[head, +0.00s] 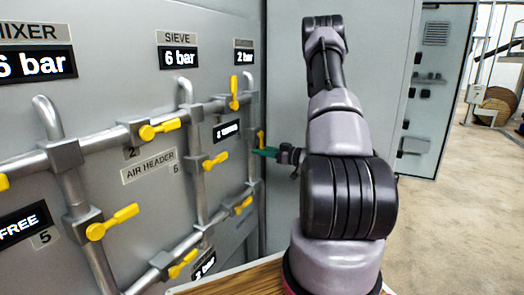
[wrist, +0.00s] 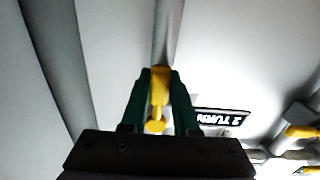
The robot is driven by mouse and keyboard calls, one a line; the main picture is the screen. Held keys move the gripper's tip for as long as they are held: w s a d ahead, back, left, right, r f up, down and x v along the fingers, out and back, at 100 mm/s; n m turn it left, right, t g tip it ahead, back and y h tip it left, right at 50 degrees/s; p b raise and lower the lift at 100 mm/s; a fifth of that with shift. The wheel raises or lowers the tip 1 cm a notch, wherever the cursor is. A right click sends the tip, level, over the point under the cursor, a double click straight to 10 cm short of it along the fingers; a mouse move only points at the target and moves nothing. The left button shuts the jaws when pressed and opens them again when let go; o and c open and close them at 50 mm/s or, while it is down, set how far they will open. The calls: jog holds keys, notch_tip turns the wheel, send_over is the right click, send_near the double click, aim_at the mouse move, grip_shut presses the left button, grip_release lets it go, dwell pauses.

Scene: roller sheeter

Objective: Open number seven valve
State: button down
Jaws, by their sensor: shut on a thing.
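A yellow valve handle (head: 261,138) sits on the rightmost vertical pipe of the grey panel, to the right of a small black display. My gripper (head: 265,152), with green fingers, reaches it from the right. In the wrist view the same yellow handle (wrist: 158,88) lies between the two green fingers of my gripper (wrist: 160,80), which are shut on it. The handle looks roughly in line with its pipe. No number seven label is readable; the readable valve labels are 2, 5 and 6.
Several other yellow valve handles (head: 215,161) sit on the grey pipes to the left. One upright handle (head: 233,92) is just above left of my gripper. A tall grey cabinet (head: 383,80) stands behind my arm. A wooden edge (head: 235,284) lies below.

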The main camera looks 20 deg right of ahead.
jog(key=shift+s+a+f, duration=0.1)
dwell(0.5)
jog(key=c, duration=0.7)
grip_release()
jog(key=shift+o, duration=0.2)
jog(key=v, duration=1)
jog(key=shift+s+d, duration=0.3)
